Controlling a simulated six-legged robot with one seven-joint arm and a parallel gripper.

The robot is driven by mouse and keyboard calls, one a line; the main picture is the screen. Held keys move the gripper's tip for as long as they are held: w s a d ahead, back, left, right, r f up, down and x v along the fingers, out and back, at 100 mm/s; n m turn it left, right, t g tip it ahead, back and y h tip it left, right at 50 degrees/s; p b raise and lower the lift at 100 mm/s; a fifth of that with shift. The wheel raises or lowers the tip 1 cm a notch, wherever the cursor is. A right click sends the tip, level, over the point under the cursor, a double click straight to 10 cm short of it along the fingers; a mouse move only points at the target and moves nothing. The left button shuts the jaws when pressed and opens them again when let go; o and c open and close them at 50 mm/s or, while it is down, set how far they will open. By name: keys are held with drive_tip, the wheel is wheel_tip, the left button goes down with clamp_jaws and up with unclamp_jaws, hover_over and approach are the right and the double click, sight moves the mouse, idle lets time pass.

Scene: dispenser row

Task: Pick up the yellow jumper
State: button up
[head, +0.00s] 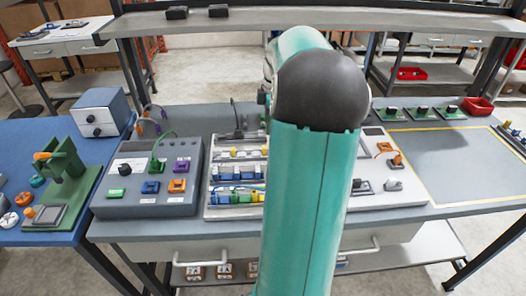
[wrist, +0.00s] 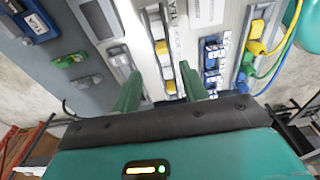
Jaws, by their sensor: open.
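Two small yellow pieces show between and just beyond my fingers in the wrist view, one (wrist: 161,47) farther up and one (wrist: 170,87) nearer the palm. They sit on a narrow pale rail on the white panel (head: 213,170). I cannot tell which is the yellow jumper. In the head view small yellow pieces (head: 234,152) show on the panel's upper row. My gripper (wrist: 160,72) is open, its two green fingers on either side of that rail, with nothing held. Its height above the rail is unclear. My arm hides the gripper and the panel's middle in the head view.
Blue terminal blocks (wrist: 212,55) and larger yellow connectors (wrist: 257,28) with yellow, blue and green wires lie to the right of the fingers. A grey box (head: 150,207) with coloured sockets stands left of the panel. A yellow-outlined area (head: 460,165) at the right is clear.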

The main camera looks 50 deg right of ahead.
sight(264, 147)
drive_tip(key=f, duration=0.5)
drive_tip(key=w+a+f, duration=0.1)
drive_tip(key=f, duration=0.2)
drive_tip(key=shift+f, duration=0.3)
clamp_jaws()
